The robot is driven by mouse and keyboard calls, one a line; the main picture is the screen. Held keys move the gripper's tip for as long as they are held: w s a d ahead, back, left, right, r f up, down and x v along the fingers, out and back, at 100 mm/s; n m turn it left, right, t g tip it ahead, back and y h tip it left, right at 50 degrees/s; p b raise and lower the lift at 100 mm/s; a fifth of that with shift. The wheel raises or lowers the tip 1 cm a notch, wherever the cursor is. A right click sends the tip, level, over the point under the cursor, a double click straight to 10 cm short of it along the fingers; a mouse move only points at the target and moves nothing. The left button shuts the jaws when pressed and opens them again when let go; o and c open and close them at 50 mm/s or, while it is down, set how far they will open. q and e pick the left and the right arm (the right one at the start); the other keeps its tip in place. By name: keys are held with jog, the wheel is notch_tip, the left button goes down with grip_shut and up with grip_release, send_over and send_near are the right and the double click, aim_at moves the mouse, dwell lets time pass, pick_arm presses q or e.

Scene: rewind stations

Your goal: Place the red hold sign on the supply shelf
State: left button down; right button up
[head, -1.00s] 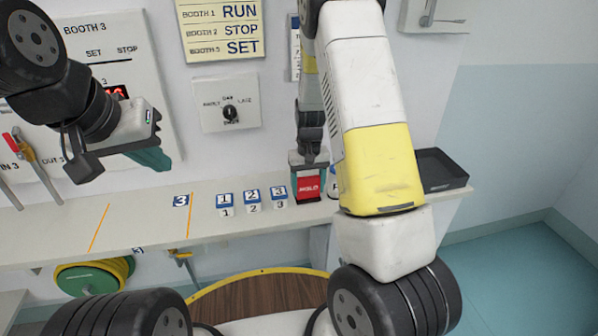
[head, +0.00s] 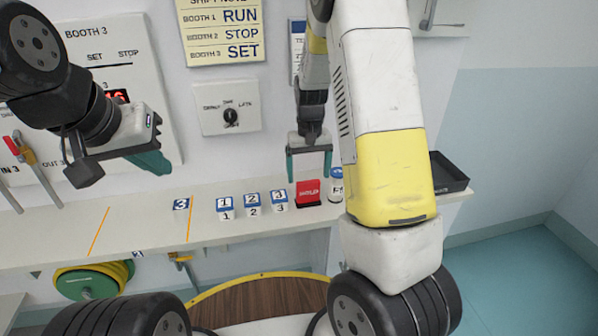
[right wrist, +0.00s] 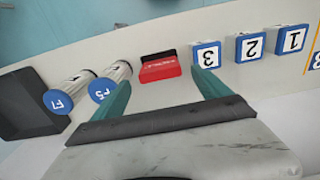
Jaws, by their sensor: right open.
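The red hold sign (head: 308,192) stands upright on the supply shelf (head: 245,237), just right of the numbered blocks. It also shows in the right wrist view (right wrist: 159,68), ahead of the fingertips and roughly between them. My right gripper (head: 309,179) is open and empty, above and behind the sign, apart from it; its teal fingers show in the right wrist view (right wrist: 164,92). My left gripper (head: 160,160) is at the upper left by the booth 3 panel. Its teal finger part shows, but its opening cannot be made out.
Blocks 1 (head: 225,208), 2 (head: 252,203) and 3 (head: 279,199) stand left of the sign. A blue-topped canister (head: 336,186) stands close on its right. A black tray (head: 449,172) is at the shelf's right end. The shelf front left of the blocks is mostly clear.

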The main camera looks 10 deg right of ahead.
notch_tip(320, 180, up, 5)
jog(key=s+a+r+t+y, duration=0.1)
jog(key=s+r+t+y, duration=0.15)
jog(key=s+r, duration=0.95)
jog(key=s+r+t, duration=0.3)
jog(key=s+r, duration=0.3)
jog(key=s, duration=0.5)
jog(key=shift+s+a+t, duration=0.15)
jog(key=shift+a+t, duration=0.2)
jog(key=shift+a, duration=0.1)
